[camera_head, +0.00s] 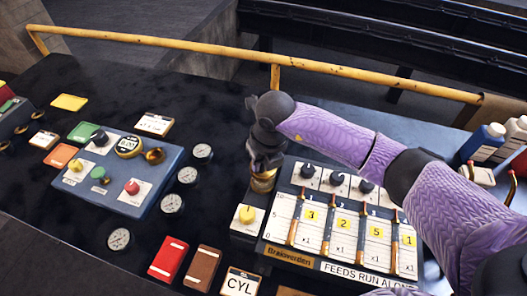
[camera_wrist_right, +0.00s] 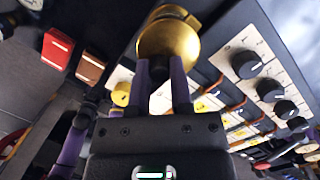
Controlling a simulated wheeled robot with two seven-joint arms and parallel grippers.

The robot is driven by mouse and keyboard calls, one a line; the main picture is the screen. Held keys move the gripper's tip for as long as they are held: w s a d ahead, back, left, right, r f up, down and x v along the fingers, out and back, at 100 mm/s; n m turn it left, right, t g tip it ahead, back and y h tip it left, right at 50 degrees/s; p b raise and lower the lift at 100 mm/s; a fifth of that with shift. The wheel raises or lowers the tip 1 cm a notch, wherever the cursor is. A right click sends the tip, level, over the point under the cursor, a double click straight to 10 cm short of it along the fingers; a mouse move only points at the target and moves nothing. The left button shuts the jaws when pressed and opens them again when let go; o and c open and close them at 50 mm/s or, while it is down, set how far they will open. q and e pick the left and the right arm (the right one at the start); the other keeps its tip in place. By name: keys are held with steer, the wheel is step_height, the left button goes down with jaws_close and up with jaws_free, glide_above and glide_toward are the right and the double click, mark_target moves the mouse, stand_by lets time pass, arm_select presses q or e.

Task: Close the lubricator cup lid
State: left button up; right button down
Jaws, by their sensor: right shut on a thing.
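The brass lubricator cup (camera_head: 263,181) stands at the upper left corner of the feed panel (camera_head: 300,262), mostly hidden under my right gripper (camera_head: 264,160). In the right wrist view, the rounded brass lid (camera_wrist_right: 167,45) lies at the tips of my right gripper's two fingers (camera_wrist_right: 167,65), with a curved brass edge behind it. The gripper is shut on the lid. I cannot tell how far the lid is tilted, as the hand covers it in the head view. My left gripper is in neither view.
A yellow button (camera_head: 246,214) sits just below the cup. Dark knobs (camera_head: 337,179) and gauge strips line the panel to its right. A blue control box (camera_head: 113,173) and round gauges (camera_head: 172,203) lie left. A yellow rail (camera_head: 200,52) runs behind. Bottles (camera_head: 484,142) stand far right.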

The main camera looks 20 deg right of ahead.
steer(key=shift+s+a+f+t+h, duration=0.15)
steer(key=shift+f+t+h, duration=0.15)
steer(key=shift+t, duration=0.2)
steer(key=c, duration=0.5)
jaws_free()
steer(key=shift+c, duration=0.2)
steer(key=shift+r, duration=0.1)
steer(key=v, duration=1)
steer(key=shift+p, duration=0.35)
